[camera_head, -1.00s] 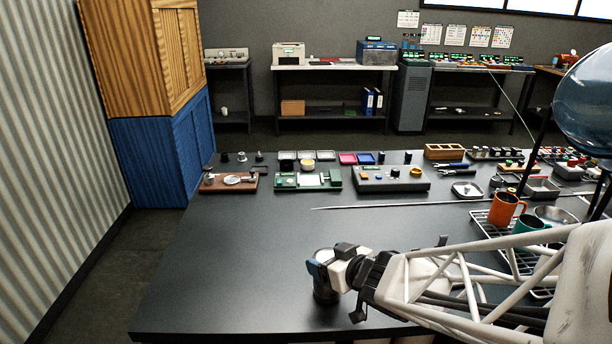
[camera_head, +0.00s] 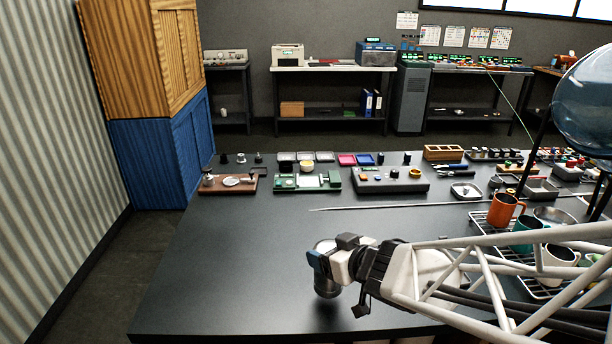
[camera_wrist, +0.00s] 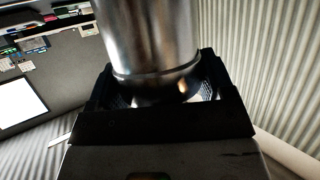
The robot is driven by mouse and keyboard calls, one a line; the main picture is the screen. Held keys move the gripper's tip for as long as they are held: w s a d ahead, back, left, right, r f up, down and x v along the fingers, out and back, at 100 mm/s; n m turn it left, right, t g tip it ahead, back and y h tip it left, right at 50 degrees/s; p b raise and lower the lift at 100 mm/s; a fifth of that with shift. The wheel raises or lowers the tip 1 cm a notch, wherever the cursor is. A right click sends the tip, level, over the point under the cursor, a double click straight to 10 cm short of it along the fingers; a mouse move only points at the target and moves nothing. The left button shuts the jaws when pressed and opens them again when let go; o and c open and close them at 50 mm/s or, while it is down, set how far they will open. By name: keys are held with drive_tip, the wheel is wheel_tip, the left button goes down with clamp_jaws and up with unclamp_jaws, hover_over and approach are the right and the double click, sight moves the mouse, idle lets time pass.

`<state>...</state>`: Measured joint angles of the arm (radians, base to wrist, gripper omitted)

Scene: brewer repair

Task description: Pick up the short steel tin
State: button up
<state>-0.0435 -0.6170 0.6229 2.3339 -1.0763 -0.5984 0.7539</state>
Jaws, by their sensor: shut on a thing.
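The short steel tin (camera_wrist: 152,40) is a shiny metal cylinder, large in the wrist view between the dark jaws of my gripper (camera_wrist: 165,95). In the head view my gripper (camera_head: 322,264) is near the front of the dark table. A dark shadow lies on the table under the tin, and the tin looks a little raised above the top.
The dark table (camera_head: 230,270) is clear to the left of my gripper. A thin rod (camera_head: 390,206) lies across its middle. A wire rack (camera_head: 480,217) with an orange mug (camera_head: 505,209) stands at right. A green device (camera_head: 307,181) and a grey control box (camera_head: 390,181) stand toward the back.

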drive_tip(key=s+d+r, duration=0.1)
drive_tip(key=s+d, duration=0.1)
drive_tip(key=s, duration=0.8)
drive_tip(key=shift+s+d, duration=0.1)
drive_tip(key=shift+d, duration=0.05)
drive_tip(key=shift+s+d+r, duration=0.1)
drive_tip(key=shift+s+d, duration=0.15)
drive_tip(key=shift+s, duration=0.85)
drive_tip(key=shift+s+d+r, duration=0.1)
drive_tip(key=shift+s+d, duration=0.1)
drive_tip(key=shift+s, duration=0.85)
drive_tip(key=shift+s, duration=0.1)
